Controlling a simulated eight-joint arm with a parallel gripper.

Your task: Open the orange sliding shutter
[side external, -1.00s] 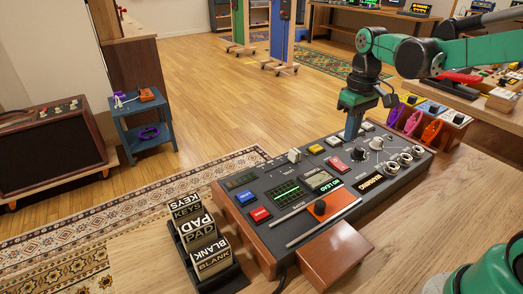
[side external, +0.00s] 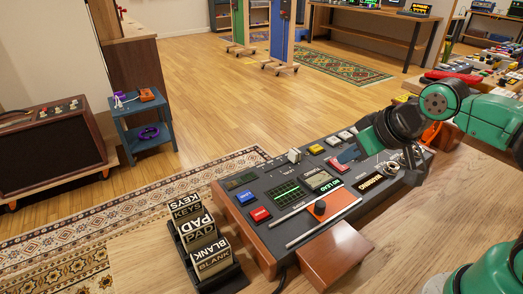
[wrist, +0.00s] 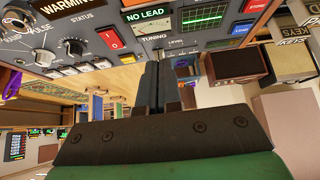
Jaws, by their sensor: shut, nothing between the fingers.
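The orange shutter (side external: 334,206) is a flat plate with a black round knob (side external: 320,208) on it, set along a thin slot near the front edge of the grey console (side external: 300,232). My gripper (side external: 348,156) is tilted over the right half of the console, beside the red switch and apart from the shutter. In the wrist view, the dark fingers (wrist: 150,75) are together and empty, below the NO LEAD label (wrist: 148,16). I cannot make out the shutter in that view.
The red rocker switch (wrist: 109,38) is close to the fingers. Blue and red buttons (side external: 259,214) and a green screen (side external: 287,193) are at the console's left. A wooden block (side external: 335,252) stands in front, and lettered blocks (side external: 200,235) stand at left.

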